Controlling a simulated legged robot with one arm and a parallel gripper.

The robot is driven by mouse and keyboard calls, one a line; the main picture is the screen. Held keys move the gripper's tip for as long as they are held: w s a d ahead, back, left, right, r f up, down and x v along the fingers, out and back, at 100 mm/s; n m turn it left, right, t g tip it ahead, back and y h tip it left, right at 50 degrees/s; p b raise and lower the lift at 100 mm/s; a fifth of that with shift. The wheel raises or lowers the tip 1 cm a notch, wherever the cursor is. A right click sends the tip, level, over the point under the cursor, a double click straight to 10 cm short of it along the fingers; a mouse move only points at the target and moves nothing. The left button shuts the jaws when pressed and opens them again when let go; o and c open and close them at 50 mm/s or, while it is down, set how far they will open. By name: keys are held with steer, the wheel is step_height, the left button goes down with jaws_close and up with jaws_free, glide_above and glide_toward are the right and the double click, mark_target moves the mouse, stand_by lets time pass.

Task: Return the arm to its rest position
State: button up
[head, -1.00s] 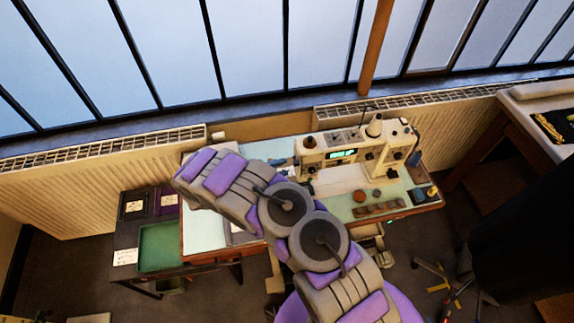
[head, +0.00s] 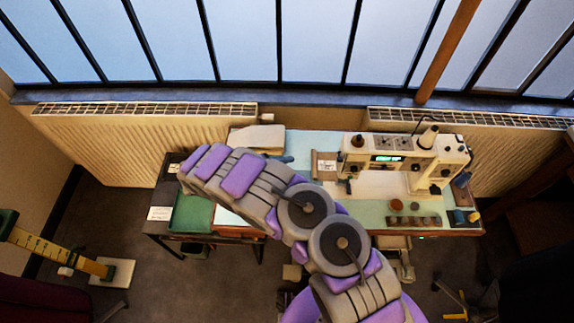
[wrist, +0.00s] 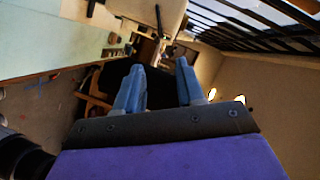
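My gripper (wrist: 160,72) shows in the wrist view with its two blue fingers apart and nothing between them. In the head view my grey and purple arm is bent across the front of the sewing table (head: 440,226), covering part of it. The gripper fingers cannot be made out in that view. A cream sewing machine (head: 452,152) stands on the table to the right of my arm.
A dark side table with a green tray (head: 192,214) stands left of the sewing table. Radiators (head: 140,145) line the window wall. A yellow measuring stick (head: 50,247) is at the left. Open floor (head: 125,230) shows between them. Small round items (head: 412,220) sit near the machine.

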stand_by(0.3)
steer(key=s+d+r+m+g+b, duration=0.1)
steer(key=d+r+m+g+b, duration=0.3)
steer(key=d+r+m, duration=0.7)
steer(key=s+d+r+m+g+y+b, duration=0.1)
steer(key=s+d+r+m+g+y, duration=0.4)
steer(key=s+d+m, duration=0.65)
steer(key=s+r+m+y+b, duration=0.3)
steer(key=s+m+y, duration=0.1)
steer(key=s+m, duration=0.7)
steer(key=s+a+f+m+t+y+b, duration=0.1)
steer(key=s+a+m+y, duration=0.2)
steer(key=s+m, duration=0.2)
steer(key=s+a+f+m+y+b, duration=0.1)
steer(key=s+a+m+y+b, duration=0.1)
steer(key=s+m, duration=0.4)
steer(key=shift+s+a+m+t+y, duration=0.25)
steer(key=shift+a+m+t+y, duration=0.15)
steer(key=shift+m, duration=0.25)
